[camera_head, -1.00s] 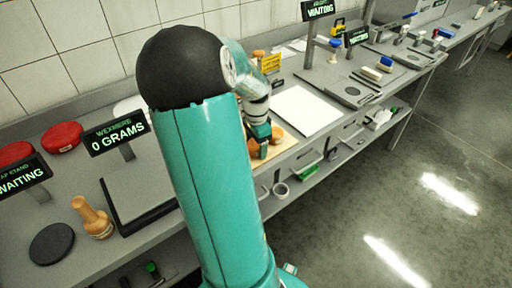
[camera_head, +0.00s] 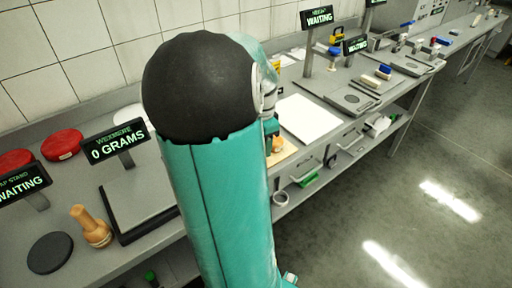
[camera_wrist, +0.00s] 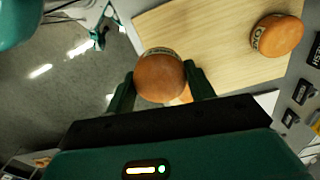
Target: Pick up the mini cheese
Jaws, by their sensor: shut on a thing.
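Another orange-brown cheese wheel (camera_wrist: 277,36) with a pale labelled band lies on the wooden board (camera_wrist: 190,30). A further orange piece (camera_wrist: 183,97) shows partly behind the held cheese. In the head view, my arm hides most of the gripper and board; a bit of orange cheese (camera_head: 277,145) shows beside the arm.
A scale (camera_head: 143,203) reading 0 GRAMS stands at left, with a wooden stamp (camera_head: 91,226) and a dark disc (camera_head: 50,252) next to it. Red wheels (camera_head: 62,144) lie near the wall. A white sheet (camera_head: 307,117) lies right of the board.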

